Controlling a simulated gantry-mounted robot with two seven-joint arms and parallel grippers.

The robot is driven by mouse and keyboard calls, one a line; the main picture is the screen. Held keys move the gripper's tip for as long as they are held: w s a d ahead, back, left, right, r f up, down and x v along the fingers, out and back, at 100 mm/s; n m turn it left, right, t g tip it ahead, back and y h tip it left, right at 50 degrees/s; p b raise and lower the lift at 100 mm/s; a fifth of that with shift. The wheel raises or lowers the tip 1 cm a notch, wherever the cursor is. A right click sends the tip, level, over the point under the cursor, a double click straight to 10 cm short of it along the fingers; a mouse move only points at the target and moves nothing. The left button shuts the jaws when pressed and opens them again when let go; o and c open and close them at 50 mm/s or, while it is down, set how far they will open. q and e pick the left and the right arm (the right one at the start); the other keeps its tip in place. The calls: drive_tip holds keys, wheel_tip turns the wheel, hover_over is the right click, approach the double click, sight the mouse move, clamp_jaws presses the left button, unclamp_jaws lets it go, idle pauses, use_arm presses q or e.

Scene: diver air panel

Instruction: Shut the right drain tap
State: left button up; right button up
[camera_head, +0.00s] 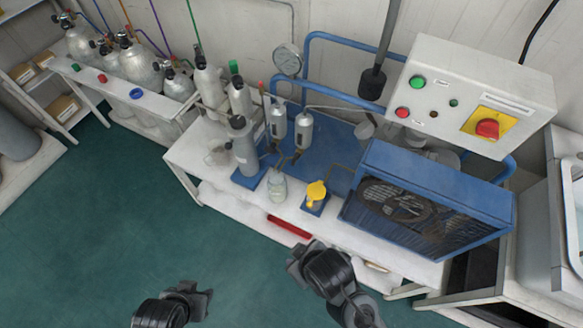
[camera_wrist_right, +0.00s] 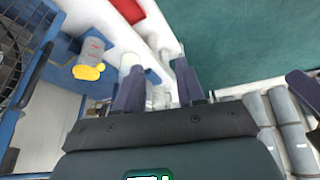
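Two grey filter cylinders, the left one (camera_head: 278,120) and the right one (camera_head: 304,128), stand side by side at the back of the bench in the head view. Small brownish drain fittings show below them, with the right drain tap (camera_head: 297,157) under the right cylinder; it is too small to tell how its handle is set. My right gripper (camera_head: 300,262) is in front of the bench, apart from the taps. The right wrist view shows its two fingers (camera_wrist_right: 158,84) spread with nothing held. My left gripper (camera_head: 196,298) is over the green floor, its fingers unclear.
A glass jar (camera_head: 277,187), a yellow-topped item (camera_head: 316,193) and a blue compressor housing (camera_head: 430,193) stand on the bench (camera_head: 235,193). A red bar (camera_head: 289,227) lies near its front edge. A control box (camera_head: 470,100) overhangs at right.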

drive_tip(key=w+a+f+n+b, duration=0.1)
drive_tip(key=a+f+n+b, duration=0.15)
drive_tip(key=a, duration=0.35)
drive_tip(key=w+a+f+n+b, duration=0.1)
drive_tip(key=a+n+b, duration=0.1)
drive_tip(key=a+n, duration=0.3)
drive_tip(key=n+t+h+b, duration=1.1)
drive_tip(key=n, duration=0.1)
approach(293, 162)
drive_tip(key=shift+t+h, duration=0.3)
drive_tip(key=b+x, duration=0.2)
drive_tip(key=b, duration=0.2)
drive_tip(key=b+x, duration=0.3)
drive_tip(key=b, duration=0.2)
drive_tip(key=b+x, duration=0.3)
drive_tip(key=b, duration=0.1)
drive_tip(key=shift+f, duration=0.4)
drive_tip(key=shift+w+d+r+b, duration=0.1)
drive_tip(key=shift+w+d+b, duration=0.25)
drive_tip(key=shift+w, duration=0.15)
